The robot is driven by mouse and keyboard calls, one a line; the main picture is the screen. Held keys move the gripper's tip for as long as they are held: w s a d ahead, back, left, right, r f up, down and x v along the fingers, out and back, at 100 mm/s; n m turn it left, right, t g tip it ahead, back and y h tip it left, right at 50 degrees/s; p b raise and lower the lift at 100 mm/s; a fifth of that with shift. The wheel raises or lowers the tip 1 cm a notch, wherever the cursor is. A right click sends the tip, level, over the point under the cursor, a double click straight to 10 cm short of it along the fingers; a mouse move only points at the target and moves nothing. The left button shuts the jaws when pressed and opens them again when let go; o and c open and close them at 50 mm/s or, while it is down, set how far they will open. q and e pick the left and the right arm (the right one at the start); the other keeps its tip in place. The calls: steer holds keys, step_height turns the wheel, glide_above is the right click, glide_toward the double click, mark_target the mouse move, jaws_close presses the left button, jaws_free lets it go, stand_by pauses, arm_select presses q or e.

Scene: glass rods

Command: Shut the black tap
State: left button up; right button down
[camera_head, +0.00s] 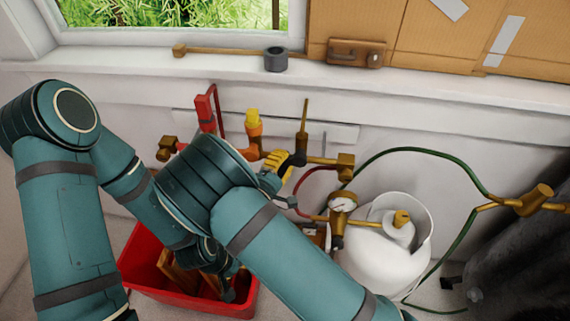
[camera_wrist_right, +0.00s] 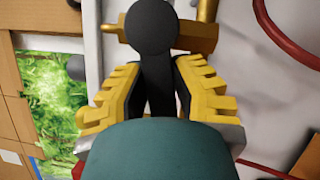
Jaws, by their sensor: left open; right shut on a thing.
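The black tap (camera_head: 298,158) is on the brass pipe along the wall, below the window, between the orange tap and the brass end piece. My right gripper (camera_head: 279,165) is at this tap, its yellow fingers shut on it. In the right wrist view the black handle (camera_wrist_right: 151,35) with its round end lies between the two yellow fingers (camera_wrist_right: 158,88), and brass pipe shows behind it. My left gripper (camera_head: 228,288) is low over the red bin, open, with its fingers mostly hidden.
Red (camera_head: 206,108) and yellow-orange (camera_head: 254,125) taps stand left of the black one. A gauge (camera_head: 342,202) and a white gas cylinder (camera_head: 378,252) are at the right, with a green hose (camera_head: 440,155). The red bin (camera_head: 143,262) is below. My right forearm covers part of the pipe.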

steer(key=shift+r+m+g+b, duration=0.3)
steer(key=shift+r+m, duration=0.05)
steer(key=shift+m, duration=0.35)
steer(key=shift+r+m+g+b, duration=0.25)
steer(key=shift+r+m+g, duration=0.05)
steer(key=shift+m, duration=0.4)
steer(key=shift+w, duration=0.1)
steer(key=c, duration=0.8)
jaws_free()
steer(key=shift+o, duration=0.2)
steer(key=shift+o, duration=1.2)
steer(key=r, duration=0.8)
steer(key=shift+w+a+r, duration=0.15)
steer(key=shift+w+r, duration=0.15)
steer(key=shift+r, duration=0.05)
steer(key=shift+s+r, duration=0.35)
steer(key=shift+r, duration=0.2)
steer(key=shift+s+r, duration=0.3)
steer(key=shift+r, duration=0.2)
steer(key=shift+c, duration=1.2)
steer(key=shift+w+f, duration=0.35)
steer(key=shift+f, duration=0.05)
